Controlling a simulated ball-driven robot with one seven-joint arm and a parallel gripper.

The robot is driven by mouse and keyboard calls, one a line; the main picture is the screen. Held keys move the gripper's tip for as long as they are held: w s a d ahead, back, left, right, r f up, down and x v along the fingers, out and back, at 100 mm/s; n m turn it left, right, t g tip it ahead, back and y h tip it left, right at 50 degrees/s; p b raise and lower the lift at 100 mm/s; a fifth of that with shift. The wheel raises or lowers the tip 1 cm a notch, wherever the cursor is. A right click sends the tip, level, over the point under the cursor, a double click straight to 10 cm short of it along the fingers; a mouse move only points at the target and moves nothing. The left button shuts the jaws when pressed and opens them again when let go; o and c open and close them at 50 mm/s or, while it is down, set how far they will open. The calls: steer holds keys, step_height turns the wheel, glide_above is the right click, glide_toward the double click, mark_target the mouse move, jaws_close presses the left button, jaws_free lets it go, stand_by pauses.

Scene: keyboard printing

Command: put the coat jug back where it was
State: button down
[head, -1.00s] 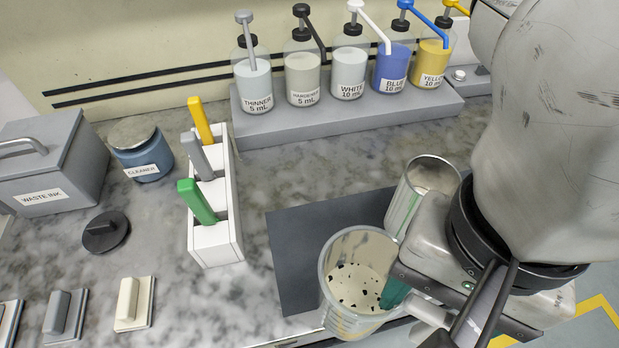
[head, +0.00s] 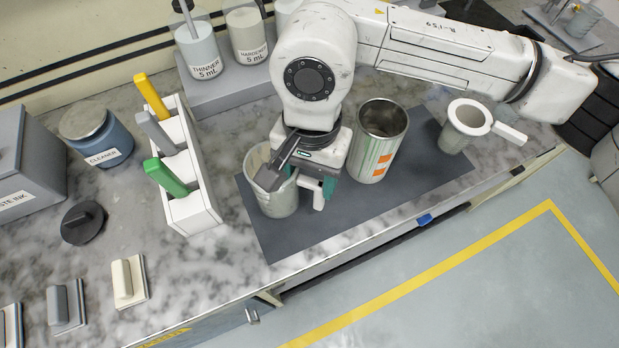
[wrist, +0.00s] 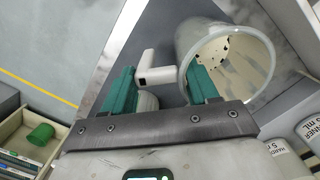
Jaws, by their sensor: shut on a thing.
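The coat jug (head: 268,196) is a pale translucent jug with an open top and a side handle (head: 319,196). It is upright over the left part of the dark mat (head: 290,238); I cannot tell whether its base touches. My gripper (head: 316,184) is at its right side, shut on the jug at the handle side, partly hiding its rim. In the wrist view the jug (wrist: 228,58) lies right of the green fingers (wrist: 165,86), its handle (wrist: 150,66) reaching between them. Dark specks show inside it.
A metal can (head: 376,150) with orange marks stands close right of my gripper. A strainer cup (head: 466,125) is farther right. A white holder (head: 193,212) with coloured handles stands left of the mat. Bottles (head: 200,50) stand behind. The mat's front is clear.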

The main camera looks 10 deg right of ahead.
step_height(320, 180, down, 2)
steer(key=shift+f+p, duration=0.25)
steer(key=shift+p, duration=0.2)
steer(key=shift+f, duration=0.15)
steer(key=shift+f+b, duration=0.15)
steer(key=shift+b, duration=0.15)
steer(key=shift+c, duration=1.5)
jaws_free()
step_height(320, 180, up, 12)
steer(key=w+b, duration=0.1)
steer(key=b, duration=0.1)
steer(key=shift+d, duration=0.25)
